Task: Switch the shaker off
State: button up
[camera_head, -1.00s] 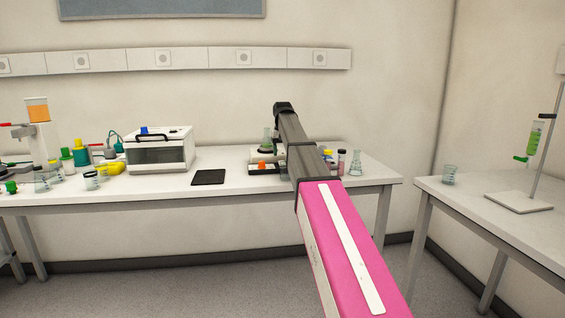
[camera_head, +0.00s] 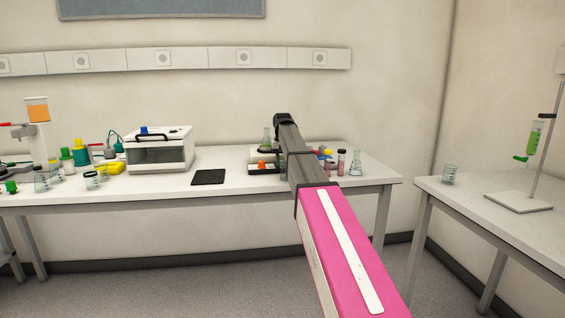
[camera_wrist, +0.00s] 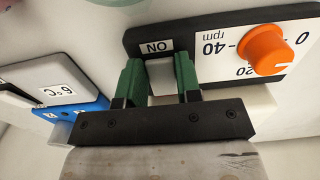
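The shaker (camera_head: 257,170) stands on the bench, partly hidden behind my arm in the head view, with a flask (camera_head: 267,134) on its top. In the wrist view its dark front panel (camera_wrist: 135,46) fills the upper right, with an orange knob (camera_wrist: 264,50) on a white rpm scale and a label reading "ON", upside down. My gripper (camera_wrist: 160,78) has its two green fingers apart just below that label. A pale block shows between them; I cannot tell whether they touch it. My arm hides the fingers in the head view.
Several small vials (camera_head: 341,162) and a conical flask (camera_head: 356,160) stand right of my arm. A black pad (camera_head: 208,177) and a white box (camera_head: 160,152) are to the left. In the wrist view, a "6 °C" label (camera_wrist: 58,91) and a blue part (camera_wrist: 82,116) show at left.

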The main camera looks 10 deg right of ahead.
jog(key=shift+w+g, duration=0.2)
jog(key=shift+g, duration=0.1)
jog(key=shift+r+g, duration=0.1)
jog(key=shift+g, duration=0.2)
jog(key=shift+s, duration=0.1)
jog(key=o, duration=0.9)
